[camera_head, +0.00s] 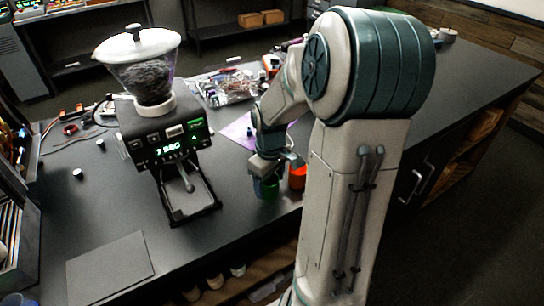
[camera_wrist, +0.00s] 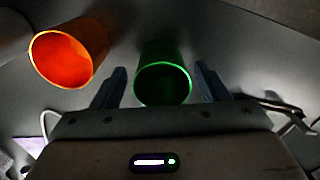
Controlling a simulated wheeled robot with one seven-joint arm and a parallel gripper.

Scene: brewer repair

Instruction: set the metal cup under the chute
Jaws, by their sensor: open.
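A green cup (camera_head: 267,190) stands near the front edge of the dark counter. My gripper (camera_head: 274,166) is at it from above, and my arm hides part of the scene there. In the wrist view the green cup (camera_wrist: 163,85) is between the two fingers of my gripper (camera_wrist: 160,80), which are open with a gap on each side. An orange cup (camera_head: 297,178) stands just right of it; in the wrist view the orange cup (camera_wrist: 62,58) is outside the fingers, at left. Whether either cup is metal I cannot tell. The grinder's chute (camera_head: 186,180) is above its base tray (camera_head: 190,213).
The grinder (camera_head: 165,135) with a clear hopper stands left of my gripper. A flat dark mat (camera_head: 110,268) lies at front left. The counter between grinder and green cup is clear.

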